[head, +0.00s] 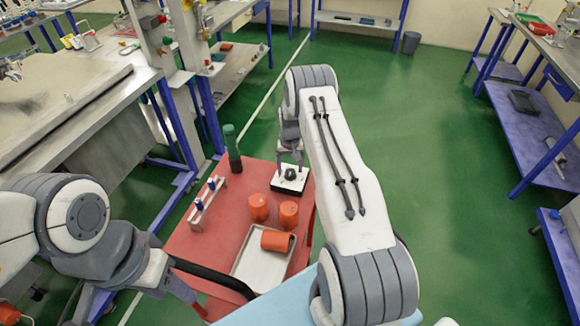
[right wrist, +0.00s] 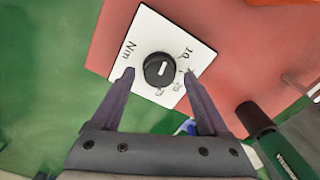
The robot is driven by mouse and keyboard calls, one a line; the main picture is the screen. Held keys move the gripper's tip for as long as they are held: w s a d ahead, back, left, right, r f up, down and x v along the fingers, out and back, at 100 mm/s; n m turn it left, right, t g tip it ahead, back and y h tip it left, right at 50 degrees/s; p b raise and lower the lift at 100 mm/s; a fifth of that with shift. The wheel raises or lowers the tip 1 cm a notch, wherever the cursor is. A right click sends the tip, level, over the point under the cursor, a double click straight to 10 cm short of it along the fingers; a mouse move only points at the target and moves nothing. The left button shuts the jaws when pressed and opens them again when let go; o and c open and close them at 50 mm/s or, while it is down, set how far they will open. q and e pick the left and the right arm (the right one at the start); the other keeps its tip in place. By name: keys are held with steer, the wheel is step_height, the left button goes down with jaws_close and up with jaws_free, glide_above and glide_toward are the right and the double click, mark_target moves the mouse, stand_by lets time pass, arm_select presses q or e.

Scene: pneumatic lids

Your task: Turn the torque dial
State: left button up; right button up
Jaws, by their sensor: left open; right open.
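The torque dial (head: 290,173) is a round black knob on a white square plate (head: 289,186) near the far right corner of the red table. In the right wrist view the dial (right wrist: 159,69) has a short white pointer mark, and its plate (right wrist: 144,32) bears "Nm" and numbers, some too small to read. My right gripper (head: 290,162) is above the dial. Its open fingertips (right wrist: 159,75) appear on either side of the knob in that view; contact cannot be told. My left gripper (head: 192,298) is open, low by the table's near left edge, away from the dial.
On the red table (head: 215,240) stand two orange cups (head: 259,207), and another lies in a white tray (head: 259,265). A dark green bottle (head: 231,150) and a white rack (head: 205,200) with blue-topped items stand left of the dial. Green floor lies open to the right.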

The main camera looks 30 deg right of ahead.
steer(key=shift+f, duration=0.4)
steer(key=shift+s, duration=0.1)
jaws_close()
steer(key=m+b, duration=0.3)
steer(key=shift+f, duration=0.15)
steer(key=m+b, duration=0.2)
steer(key=m, duration=0.1)
steer(key=shift+m+b, duration=0.5)
steer(key=shift+m, duration=0.4)
